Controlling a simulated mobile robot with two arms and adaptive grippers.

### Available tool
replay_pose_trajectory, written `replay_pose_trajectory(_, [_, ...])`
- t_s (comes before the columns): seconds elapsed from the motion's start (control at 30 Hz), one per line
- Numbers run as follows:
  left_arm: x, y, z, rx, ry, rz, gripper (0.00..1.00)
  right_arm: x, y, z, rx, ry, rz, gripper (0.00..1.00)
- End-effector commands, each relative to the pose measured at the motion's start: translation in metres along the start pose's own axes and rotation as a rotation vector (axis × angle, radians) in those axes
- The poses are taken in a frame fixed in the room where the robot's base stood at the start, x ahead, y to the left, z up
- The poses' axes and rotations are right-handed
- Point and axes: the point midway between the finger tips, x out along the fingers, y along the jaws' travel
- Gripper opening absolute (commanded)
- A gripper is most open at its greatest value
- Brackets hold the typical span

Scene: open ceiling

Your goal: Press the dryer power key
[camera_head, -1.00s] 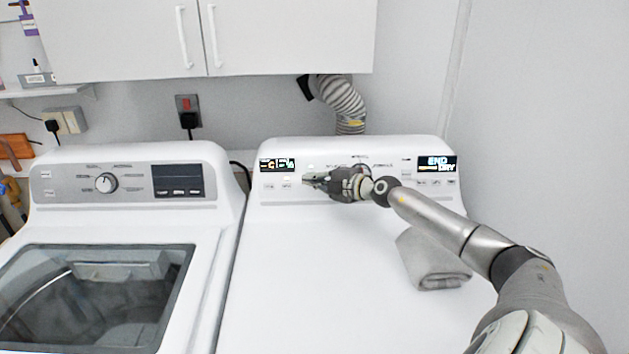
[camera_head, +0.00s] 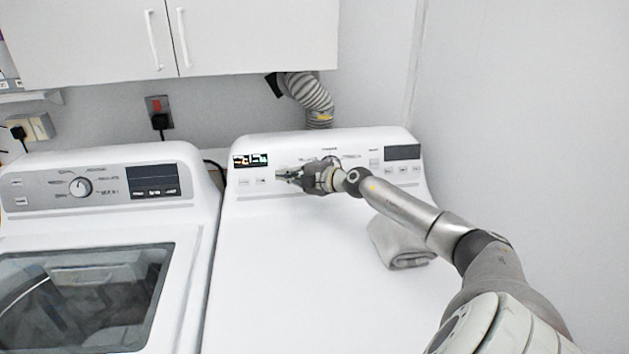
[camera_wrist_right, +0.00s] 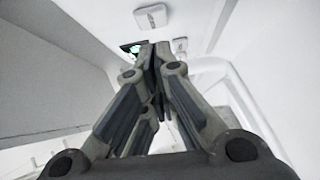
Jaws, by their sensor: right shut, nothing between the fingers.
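The dryer (camera_head: 300,260) is the white machine on the right, with a control panel along its raised back. A lit display (camera_head: 250,160) is at the panel's left end, and a dark display (camera_head: 402,152) is at its right end. Small keys (camera_head: 252,181) sit below the lit display. My right gripper (camera_head: 282,175) is shut and empty, its tips at the panel just right of those keys. In the right wrist view the shut fingers (camera_wrist_right: 160,50) point toward the panel. Whether the tips touch a key cannot be told. My left gripper is not in view.
A folded grey cloth (camera_head: 400,243) lies on the dryer top under my right arm. A washer (camera_head: 90,250) with a glass lid stands to the left. White cupboards (camera_head: 165,40) and a vent hose (camera_head: 308,95) are above. The dryer top's front is clear.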

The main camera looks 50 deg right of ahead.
Motion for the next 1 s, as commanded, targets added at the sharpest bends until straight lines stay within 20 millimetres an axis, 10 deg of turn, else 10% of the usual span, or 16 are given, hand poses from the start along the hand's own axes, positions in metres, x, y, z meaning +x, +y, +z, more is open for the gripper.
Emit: replay_pose_trajectory(1.0, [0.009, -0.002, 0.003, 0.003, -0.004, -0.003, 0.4, -0.068, -0.001, -0.001, 0.002, 0.003, -0.006, 0.0])
